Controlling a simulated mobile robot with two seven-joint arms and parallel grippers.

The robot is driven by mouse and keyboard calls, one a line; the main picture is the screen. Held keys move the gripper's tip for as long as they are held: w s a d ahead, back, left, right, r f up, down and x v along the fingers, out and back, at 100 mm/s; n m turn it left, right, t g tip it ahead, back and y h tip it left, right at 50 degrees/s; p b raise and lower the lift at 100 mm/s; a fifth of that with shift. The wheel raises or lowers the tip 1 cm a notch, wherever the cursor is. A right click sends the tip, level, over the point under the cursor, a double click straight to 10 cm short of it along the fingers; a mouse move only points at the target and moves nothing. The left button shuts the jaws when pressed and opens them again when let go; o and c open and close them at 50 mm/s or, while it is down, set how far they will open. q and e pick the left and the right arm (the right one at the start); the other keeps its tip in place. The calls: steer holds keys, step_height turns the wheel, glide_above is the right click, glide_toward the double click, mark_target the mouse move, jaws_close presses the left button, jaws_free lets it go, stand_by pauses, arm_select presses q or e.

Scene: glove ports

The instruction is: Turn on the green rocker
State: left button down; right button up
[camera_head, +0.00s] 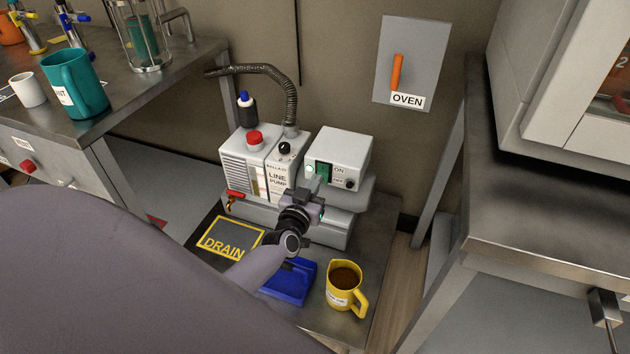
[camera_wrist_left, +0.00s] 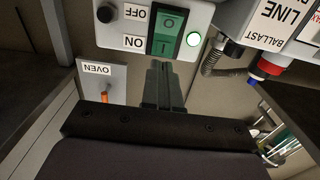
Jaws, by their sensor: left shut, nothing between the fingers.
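The green rocker (camera_head: 324,171) is on the front of a white box (camera_head: 340,149) on the grey pump, beside ON and OFF labels. It also shows in the left wrist view (camera_wrist_left: 167,32), upside down, with its I half toward my fingers. A round lamp (camera_wrist_left: 193,39) beside it glows pale green. My left gripper (camera_head: 317,186) is shut and empty, its fingertips just in front of the rocker. My right gripper is not in view.
The line pump (camera_head: 278,181) with a red knob (camera_head: 254,138) and hose stands left of the box. A yellow mug (camera_head: 342,286) of brown liquid and a blue tray (camera_head: 288,283) are in front. An OVEN switch plate (camera_head: 411,62) is on the wall.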

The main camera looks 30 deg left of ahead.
arm_select(q)
steer(key=r+p+v, duration=0.2)
steer(key=p+v, duration=0.1)
steer(key=v, duration=0.7)
steer(key=shift+p, duration=0.3)
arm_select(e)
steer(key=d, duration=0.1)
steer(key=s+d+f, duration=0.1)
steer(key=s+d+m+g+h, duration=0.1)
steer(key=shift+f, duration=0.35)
arm_select(q)
steer(key=shift+d, duration=0.15)
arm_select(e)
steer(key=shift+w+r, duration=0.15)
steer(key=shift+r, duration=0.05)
